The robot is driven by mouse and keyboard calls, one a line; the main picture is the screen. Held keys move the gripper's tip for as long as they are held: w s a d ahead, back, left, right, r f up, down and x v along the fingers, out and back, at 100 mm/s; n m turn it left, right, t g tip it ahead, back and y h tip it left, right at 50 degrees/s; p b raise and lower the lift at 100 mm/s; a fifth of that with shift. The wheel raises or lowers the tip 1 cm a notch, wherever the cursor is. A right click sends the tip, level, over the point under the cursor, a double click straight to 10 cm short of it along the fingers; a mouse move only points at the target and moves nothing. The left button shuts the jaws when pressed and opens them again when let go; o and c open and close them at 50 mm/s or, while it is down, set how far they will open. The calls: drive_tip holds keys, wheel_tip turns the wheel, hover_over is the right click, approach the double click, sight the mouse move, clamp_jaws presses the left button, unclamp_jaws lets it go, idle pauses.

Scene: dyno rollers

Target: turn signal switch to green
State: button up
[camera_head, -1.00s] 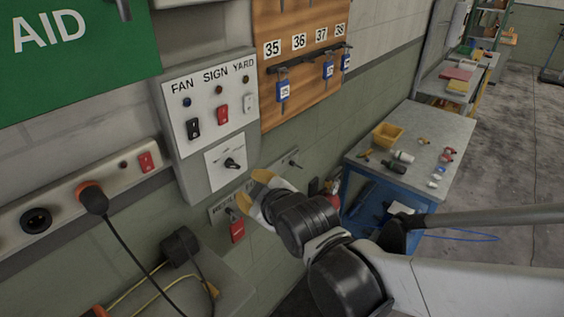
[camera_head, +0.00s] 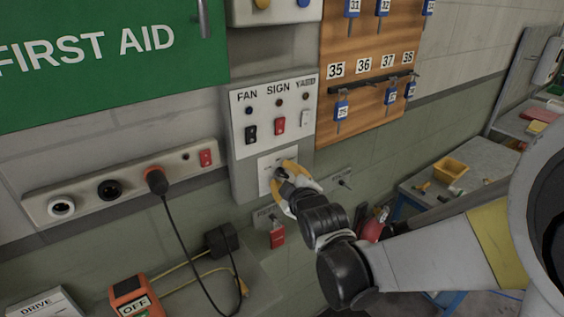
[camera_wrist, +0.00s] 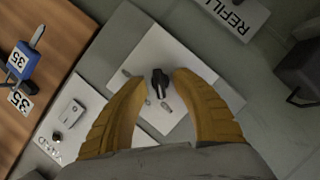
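A black rotary knob (camera_wrist: 159,84) sits on a square white plate (camera_wrist: 165,50) with small marks around it, too small to read. In the head view the plate (camera_head: 264,178) is on the lower part of the grey wall panel (camera_head: 238,150), and its knob is largely hidden by my gripper. My gripper (camera_head: 282,177) is in front of this plate. In the wrist view its two yellow fingers (camera_wrist: 160,88) are apart, one on either side of the knob. Gaps show between the fingers and knob, and I cannot tell whether the tips reach its depth.
Above the knob are the FAN (camera_head: 251,134), SIGN (camera_head: 279,125) and YARD (camera_head: 304,117) switches. A red tag (camera_head: 277,237) hangs below. A socket strip (camera_head: 85,200) is at left, a wooden key board (camera_head: 370,110) at upper right. A worktable (camera_head: 470,165) stands at right.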

drive_tip(key=shift+w, duration=0.15)
clamp_jaws()
idle(0.4)
drive_tip(key=m+g+y, duration=0.1)
drive_tip(key=m, duration=0.1)
drive_tip(key=shift+d+r+m+p, duration=0.1)
drive_tip(key=shift+m+p, duration=0.25)
drive_tip(key=shift+m, duration=0.05)
drive_tip(key=m+g, duration=0.1)
drive_tip(key=m+y, duration=0.1)
drive_tip(key=m, duration=0.1)
drive_tip(key=shift+w+d+g+y, duration=0.1)
drive_tip(key=shift+g+y, duration=0.2)
drive_tip(key=shift+g, duration=0.1)
drive_tip(key=m+y, duration=0.1)
drive_tip(key=m, duration=0.1)
drive_tip(key=m+g+y+b, duration=0.1)
drive_tip(key=shift+d+m+g, duration=0.1)
drive_tip(key=shift+m+g, duration=0.2)
drive_tip(key=shift+m, duration=0.1)
drive_tip(key=m+y+b, duration=0.3)
drive_tip(key=m, duration=0.1)
drive_tip(key=shift+g, duration=0.3)
